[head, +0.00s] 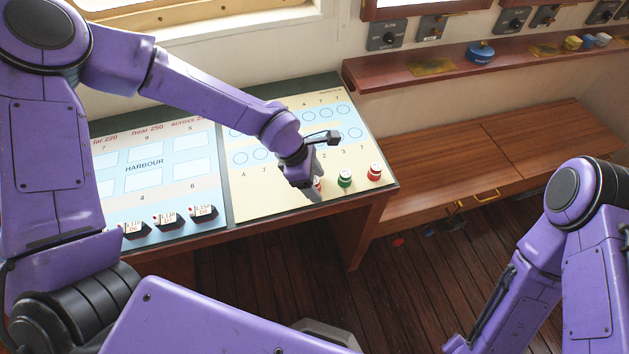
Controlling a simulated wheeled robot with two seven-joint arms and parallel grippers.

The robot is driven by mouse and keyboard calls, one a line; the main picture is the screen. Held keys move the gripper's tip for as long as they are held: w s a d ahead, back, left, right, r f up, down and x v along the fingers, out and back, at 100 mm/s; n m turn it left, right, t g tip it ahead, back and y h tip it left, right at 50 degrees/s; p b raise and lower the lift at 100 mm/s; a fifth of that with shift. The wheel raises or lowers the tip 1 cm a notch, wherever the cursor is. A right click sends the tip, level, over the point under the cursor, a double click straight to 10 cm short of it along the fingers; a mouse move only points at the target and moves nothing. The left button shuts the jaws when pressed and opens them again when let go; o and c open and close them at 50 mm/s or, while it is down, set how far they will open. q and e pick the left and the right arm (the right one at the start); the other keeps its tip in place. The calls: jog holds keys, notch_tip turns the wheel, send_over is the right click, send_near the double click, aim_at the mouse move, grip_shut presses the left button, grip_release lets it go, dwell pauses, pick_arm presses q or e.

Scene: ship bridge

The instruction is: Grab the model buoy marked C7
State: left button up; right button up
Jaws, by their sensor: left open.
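Several small model buoys stand along the right chart panel's near edge. A red one (375,172) is at the right, and a green one (345,179) is left of it. Another red buoy (319,184) is mostly hidden behind my left gripper (311,184). The markings on the buoys are too small to read, so I cannot tell which is C7. My left gripper points down at the partly hidden red buoy, open, with its fingers beside or around it; I cannot tell which. My right arm comes in at the right, with its gripper out of view.
The chart table (226,180) has a harbour panel (150,168) at left, with several dark ship models (168,222) near its front edge. A shelf (400,77) with a blue round object (480,52) runs along the wall. A wooden bench (480,160) stands at right.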

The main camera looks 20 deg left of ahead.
pick_arm(q)
jog(key=c, duration=1.1)
jog(key=shift+r, duration=0.1)
